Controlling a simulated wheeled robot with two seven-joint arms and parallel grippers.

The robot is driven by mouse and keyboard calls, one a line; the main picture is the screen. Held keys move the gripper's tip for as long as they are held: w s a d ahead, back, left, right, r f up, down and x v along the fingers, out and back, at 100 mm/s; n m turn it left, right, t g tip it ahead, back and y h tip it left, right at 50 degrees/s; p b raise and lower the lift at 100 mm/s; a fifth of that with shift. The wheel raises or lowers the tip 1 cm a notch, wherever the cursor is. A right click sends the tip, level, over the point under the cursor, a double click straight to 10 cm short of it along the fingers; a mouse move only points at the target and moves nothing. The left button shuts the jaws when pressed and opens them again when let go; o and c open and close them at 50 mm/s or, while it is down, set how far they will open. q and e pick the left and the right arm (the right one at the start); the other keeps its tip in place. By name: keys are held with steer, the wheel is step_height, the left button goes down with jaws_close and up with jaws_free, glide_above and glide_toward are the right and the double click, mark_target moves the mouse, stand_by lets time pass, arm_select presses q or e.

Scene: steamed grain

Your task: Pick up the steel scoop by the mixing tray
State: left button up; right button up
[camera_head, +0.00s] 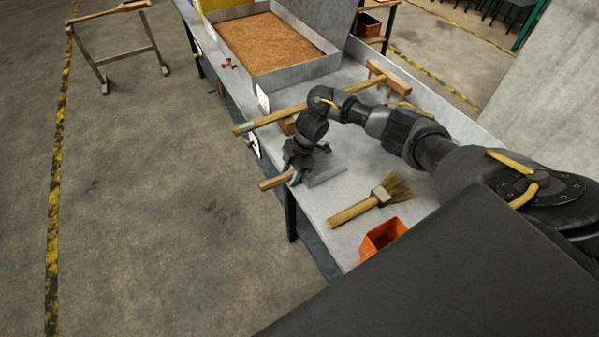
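The steel scoop lies at the near end of the grey workbench, its wooden handle (276,181) pointing left past the bench edge and its grey metal pan (326,174) to the right. My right gripper (297,175) is down at the scoop, over the place where handle and pan meet, and hides that part. Its fingers are dark and partly covered by the wrist, so I cannot tell whether they are closed on it. The mixing tray (333,64), a grey metal box of brown grain, stands farther along the bench. My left gripper is out of view.
A long-handled wooden rake (270,119) lies across the bench behind my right wrist. A brush (366,204) and an orange container (381,238) are nearer. A red valve-like part (228,64) is by the tray. Open floor lies left.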

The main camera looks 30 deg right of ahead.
jaws_close()
stand_by(1.2)
